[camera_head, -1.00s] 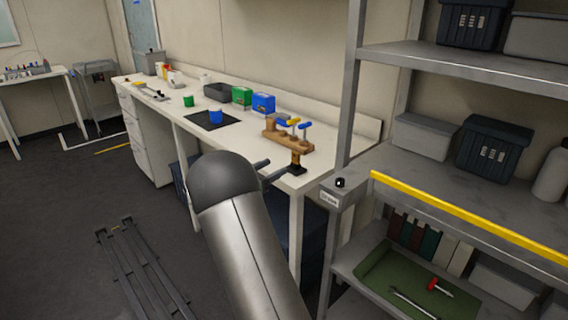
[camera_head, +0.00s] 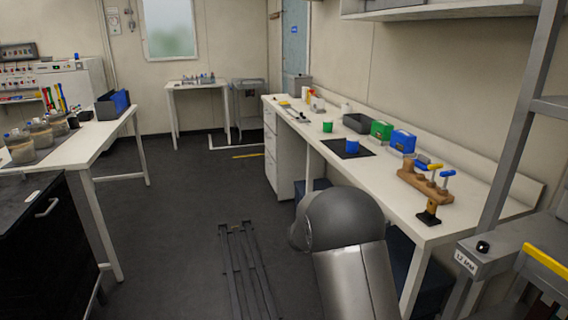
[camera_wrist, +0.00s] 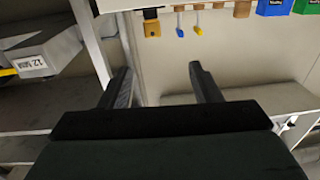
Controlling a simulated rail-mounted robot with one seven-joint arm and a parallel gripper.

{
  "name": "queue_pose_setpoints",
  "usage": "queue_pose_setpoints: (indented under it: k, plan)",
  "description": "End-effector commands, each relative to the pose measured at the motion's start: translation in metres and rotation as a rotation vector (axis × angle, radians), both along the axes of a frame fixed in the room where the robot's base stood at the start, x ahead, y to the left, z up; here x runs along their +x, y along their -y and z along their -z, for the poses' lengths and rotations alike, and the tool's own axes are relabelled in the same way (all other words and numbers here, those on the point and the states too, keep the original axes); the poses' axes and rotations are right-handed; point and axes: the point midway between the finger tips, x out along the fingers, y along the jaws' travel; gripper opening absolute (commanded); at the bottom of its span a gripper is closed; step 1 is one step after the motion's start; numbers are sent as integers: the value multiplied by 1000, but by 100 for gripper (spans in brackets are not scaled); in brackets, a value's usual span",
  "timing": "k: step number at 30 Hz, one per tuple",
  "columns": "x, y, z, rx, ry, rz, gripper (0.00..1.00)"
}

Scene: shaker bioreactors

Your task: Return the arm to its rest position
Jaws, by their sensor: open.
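My gripper (camera_wrist: 160,88) shows in the wrist view with its two dark fingers spread apart and nothing between them. Beyond the fingers are a pale wall and shelf surfaces, with the workbench items along the top edge of that view. In the head view my grey arm stands in front of the long white bench, and my gripper is hidden behind it.
The long white bench (camera_head: 408,200) holds a wooden rack with colored handles (camera_head: 425,184), a blue box (camera_head: 402,142), a green box (camera_head: 381,131) and a blue cup (camera_head: 352,145) on a black mat. A metal shelf (camera_head: 515,240) stands at right. Floor (camera_head: 180,220) is open at left.

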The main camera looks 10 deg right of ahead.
Motion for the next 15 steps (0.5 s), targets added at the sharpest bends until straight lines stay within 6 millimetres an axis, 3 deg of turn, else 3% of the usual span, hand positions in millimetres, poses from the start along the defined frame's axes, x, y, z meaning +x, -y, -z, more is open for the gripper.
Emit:
queue_pose_setpoints:
  k: [5,9,11,14,15]
  plan:
    - [30,-24,-37,146,40,-348,57]
    - [36,-83,-59,343,-15,-741,57]
    - [25,-114,-63,434,-75,-891,57]
    - [-13,-164,-61,586,-227,-1099,57]
    - [-36,-181,-58,646,-304,-1166,57]
